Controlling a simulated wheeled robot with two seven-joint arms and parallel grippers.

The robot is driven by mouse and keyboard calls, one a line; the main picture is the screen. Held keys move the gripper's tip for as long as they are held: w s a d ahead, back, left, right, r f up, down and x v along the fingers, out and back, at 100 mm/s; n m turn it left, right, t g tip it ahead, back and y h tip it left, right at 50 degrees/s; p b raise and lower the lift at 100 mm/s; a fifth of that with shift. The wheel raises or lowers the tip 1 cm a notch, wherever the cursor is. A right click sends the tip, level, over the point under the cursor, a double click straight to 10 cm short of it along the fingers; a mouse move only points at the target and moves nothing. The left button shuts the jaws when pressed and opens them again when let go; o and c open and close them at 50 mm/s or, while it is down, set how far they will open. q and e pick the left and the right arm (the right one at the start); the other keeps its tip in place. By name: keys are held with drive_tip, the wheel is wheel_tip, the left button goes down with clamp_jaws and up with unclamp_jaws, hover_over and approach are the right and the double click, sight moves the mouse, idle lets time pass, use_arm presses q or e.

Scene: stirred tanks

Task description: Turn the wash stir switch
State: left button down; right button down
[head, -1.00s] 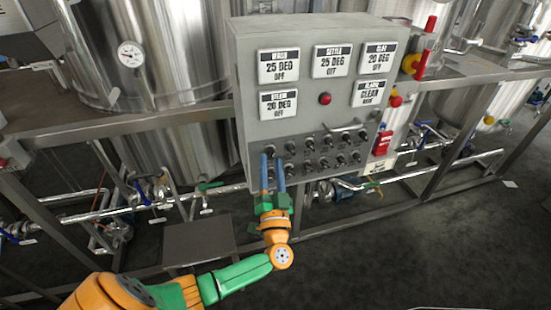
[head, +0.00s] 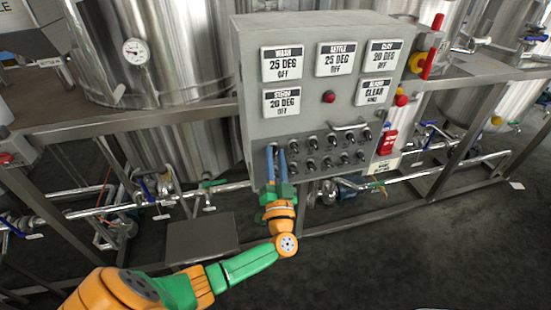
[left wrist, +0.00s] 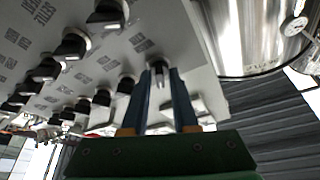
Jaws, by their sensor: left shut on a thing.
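The grey control panel (head: 318,110) carries rows of black switch knobs (head: 313,142) on its lower part. Its WASH display (head: 282,64) reads 25 DEG, OFF. My left gripper (head: 276,149) reaches the left end of the upper row from below. In the left wrist view its two blue fingers (left wrist: 161,76) are shut on a knob (left wrist: 159,70) with a pale grip, at the end of a row. My right gripper is not in view.
Other knobs (left wrist: 103,98) sit close beside the gripped one. A handle bar (head: 349,126) and a red button (head: 328,97) are above the rows. Steel tanks and pipes surround the panel; the floor in front (head: 420,245) is clear.

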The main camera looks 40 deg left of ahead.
use_arm(q)
drive_tip(key=n, duration=0.1)
drive_tip(key=n+y+b, duration=0.1)
drive_tip(key=n, duration=0.1)
drive_tip(key=shift+d+f+g, duration=0.1)
drive_tip(key=shift+f+g, duration=0.15)
drive_tip(key=shift+g, duration=0.15)
drive_tip(key=n+g+y+b, duration=0.1)
drive_tip(key=n+g, duration=0.1)
drive_tip(key=n, duration=0.2)
drive_tip(key=n+g+y+b, duration=0.1)
drive_tip(key=n+y+b, duration=0.1)
drive_tip(key=n, duration=0.2)
drive_tip(key=n+g+y+b, duration=0.1)
drive_tip(key=n+g+b, duration=0.1)
drive_tip(key=n, duration=0.2)
drive_tip(key=shift+w+d+r+n+g, duration=0.1)
drive_tip(key=shift+w+r+n+g, duration=0.1)
drive_tip(key=shift+n+g, duration=0.15)
drive_tip(key=shift+n+b, duration=0.35)
drive_tip(key=shift+n, duration=0.1)
drive_tip(key=c, duration=0.9)
unclamp_jaws()
